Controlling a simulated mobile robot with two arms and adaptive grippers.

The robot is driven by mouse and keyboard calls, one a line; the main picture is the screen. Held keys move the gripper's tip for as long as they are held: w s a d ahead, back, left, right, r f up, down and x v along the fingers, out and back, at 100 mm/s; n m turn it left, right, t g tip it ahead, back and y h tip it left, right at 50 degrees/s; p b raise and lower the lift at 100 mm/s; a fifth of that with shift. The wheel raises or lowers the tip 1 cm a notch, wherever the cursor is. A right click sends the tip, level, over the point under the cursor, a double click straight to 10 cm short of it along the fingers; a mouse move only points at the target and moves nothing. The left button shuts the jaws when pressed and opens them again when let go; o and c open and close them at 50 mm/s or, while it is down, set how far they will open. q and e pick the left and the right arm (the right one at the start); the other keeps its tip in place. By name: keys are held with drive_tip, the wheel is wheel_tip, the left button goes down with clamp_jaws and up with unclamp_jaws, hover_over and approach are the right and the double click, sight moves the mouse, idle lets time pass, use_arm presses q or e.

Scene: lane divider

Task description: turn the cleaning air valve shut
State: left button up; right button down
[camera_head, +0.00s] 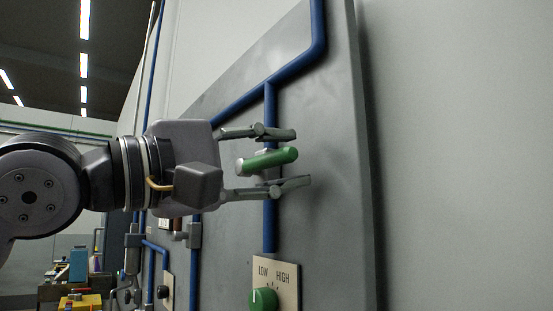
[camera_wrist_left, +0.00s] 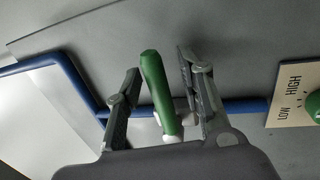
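The valve has a green lever handle (camera_head: 272,159) on a blue pipe on the grey panel (camera_head: 325,120). The handle lies nearly level in the head view, its right end tilted slightly up. My left gripper (camera_head: 302,158) is open, with one finger above the handle and one below. In the left wrist view the green handle (camera_wrist_left: 157,88) stands between the two fingers of my left gripper (camera_wrist_left: 158,62), with a gap on each side. The fingers do not appear to touch it. My right gripper is not in view.
Below the valve is a plate with a green knob (camera_head: 262,300) marked LOW and HIGH. Blue pipes (camera_head: 269,220) run along the panel. More fittings (camera_head: 194,235) sit farther left. A bare grey wall (camera_head: 460,150) lies right of the panel.

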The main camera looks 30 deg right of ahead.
use_arm(q)
drive_tip(key=shift+a, duration=0.1)
drive_tip(key=v, duration=1.2)
drive_tip(key=shift+f, duration=0.1)
